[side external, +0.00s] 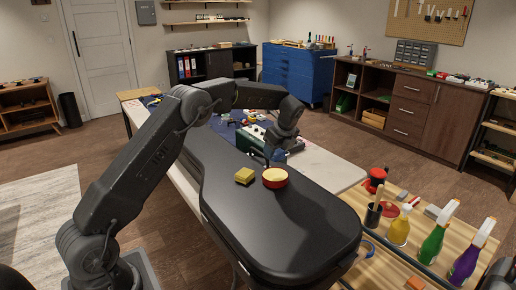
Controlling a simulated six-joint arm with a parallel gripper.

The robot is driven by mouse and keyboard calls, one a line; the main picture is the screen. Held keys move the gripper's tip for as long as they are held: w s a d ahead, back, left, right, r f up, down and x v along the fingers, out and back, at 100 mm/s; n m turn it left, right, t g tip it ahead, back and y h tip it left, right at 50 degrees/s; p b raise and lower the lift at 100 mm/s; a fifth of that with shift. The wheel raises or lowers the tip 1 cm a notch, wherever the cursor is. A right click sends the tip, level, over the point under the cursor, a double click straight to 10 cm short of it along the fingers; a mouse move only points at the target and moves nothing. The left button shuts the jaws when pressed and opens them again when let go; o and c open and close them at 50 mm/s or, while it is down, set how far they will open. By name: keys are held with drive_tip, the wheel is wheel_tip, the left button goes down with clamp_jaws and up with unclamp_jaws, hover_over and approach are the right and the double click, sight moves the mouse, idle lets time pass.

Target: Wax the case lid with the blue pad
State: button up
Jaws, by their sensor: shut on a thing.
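The black guitar case (290,225) lies closed across the bench, its lid facing up and its wide end toward the camera. My gripper (272,156) is over the far edge of the lid, behind the tin. It is shut on the blue pad (279,156), which is small and partly hidden by the fingers. Whether the pad touches the lid cannot be told. A round red tin (275,178) with a pale yellow top sits on the lid, just in front of my gripper. A yellow block (244,175) lies on the lid left of the tin.
At right, a wooden table (405,262) holds yellow (399,232), green (434,243) and purple (468,262) spray bottles and a dark cup (373,215) with a brush. A green-and-white box (252,139) stands behind my gripper. The wide end of the lid is clear.

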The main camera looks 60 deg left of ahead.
sight(273, 173)
drive_tip(key=shift+w+d+f, duration=0.15)
drive_tip(key=shift+f, duration=2.9)
drive_tip(key=shift+f, duration=0.5)
drive_tip(key=shift+r, duration=0.1)
drive_tip(key=shift+r, duration=3.45)
